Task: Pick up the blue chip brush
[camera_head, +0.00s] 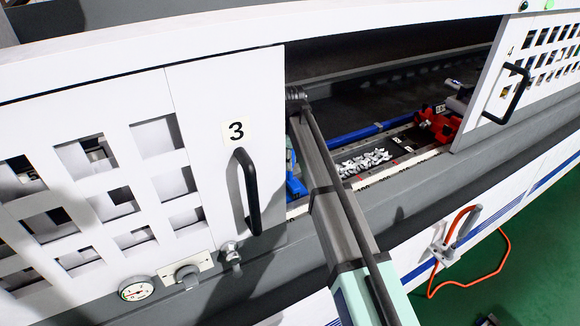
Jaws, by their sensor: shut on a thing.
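My arm reaches from the bottom edge up into the machine opening, past the door marked 3. Its end and my gripper do not show; they are hidden in the machine or behind the door and arm. A long blue bar (352,136) lies along the bed behind my arm, and I cannot tell whether it is the chip brush. A blue part (295,186) shows between the door edge and my arm, partly hidden. No bristles can be made out on either one.
White door 3 (150,170) with a black handle (248,192) covers the left. Door 4 (520,85) stands at the right. A red clamp (440,125) and pale chips (364,162) are on the bed. An orange hose (480,281) hangs at the lower right.

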